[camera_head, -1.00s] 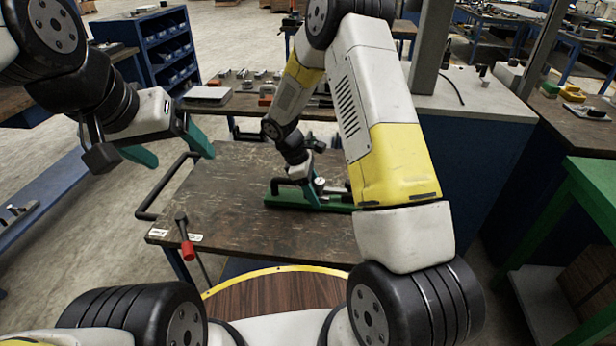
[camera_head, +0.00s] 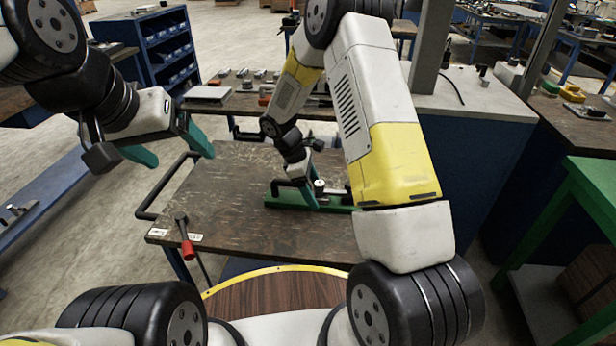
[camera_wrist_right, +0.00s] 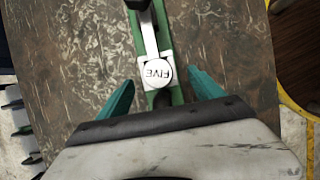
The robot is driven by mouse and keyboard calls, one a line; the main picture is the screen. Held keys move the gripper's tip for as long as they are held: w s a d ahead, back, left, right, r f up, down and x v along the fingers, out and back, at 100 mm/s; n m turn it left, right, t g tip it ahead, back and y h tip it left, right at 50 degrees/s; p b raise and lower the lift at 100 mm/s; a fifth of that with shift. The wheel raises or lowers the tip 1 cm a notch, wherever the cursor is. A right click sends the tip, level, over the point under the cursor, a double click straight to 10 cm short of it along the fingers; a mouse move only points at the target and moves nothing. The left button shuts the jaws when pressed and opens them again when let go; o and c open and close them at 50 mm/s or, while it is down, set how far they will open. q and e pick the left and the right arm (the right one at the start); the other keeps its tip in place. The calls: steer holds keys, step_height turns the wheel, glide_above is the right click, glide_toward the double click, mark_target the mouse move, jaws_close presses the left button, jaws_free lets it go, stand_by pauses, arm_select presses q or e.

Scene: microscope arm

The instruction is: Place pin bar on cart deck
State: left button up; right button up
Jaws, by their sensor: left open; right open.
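A green bar (camera_head: 337,207), which I take for the pin bar, lies on the brown cart deck (camera_head: 235,190), toward its right side. It carries a dark handle and a pale lever with a round white cap. My right gripper (camera_head: 305,190) is at the bar. In its wrist view the teal fingers (camera_wrist_right: 160,95) stand open, one on each side of the bar with gaps visible. Whether the bar touches the palm is hidden. My left gripper (camera_head: 168,148) is open and empty, left of the deck.
The cart has a black push handle (camera_head: 163,187) on its left and a red-gripped lever (camera_head: 187,250) at its front left corner. A bench (camera_head: 245,103) with small parts stands behind. A blue cabinet (camera_head: 470,160) and a green stand (camera_head: 570,210) are at right. The deck's left half is clear.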

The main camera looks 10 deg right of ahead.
steer(key=v, duration=1)
steer(key=shift+a+r, duration=0.15)
steer(key=shift+r, duration=0.05)
steer(key=s+d+r+m+t+y, duration=0.1)
steer(key=s+d+r+m, duration=0.2)
steer(key=r, duration=0.6)
steer(key=s+d+r+m+t+y, duration=0.1)
steer(key=s+r+m, duration=0.4)
steer(key=s, duration=0.5)
steer(key=s+d+r+m+t+y, duration=0.2)
steer(key=s+r+m+t+y, duration=0.2)
steer(key=s+r, duration=0.4)
steer(key=s+m+t, duration=0.1)
steer(key=s+m, duration=0.1)
steer(key=s, duration=0.1)
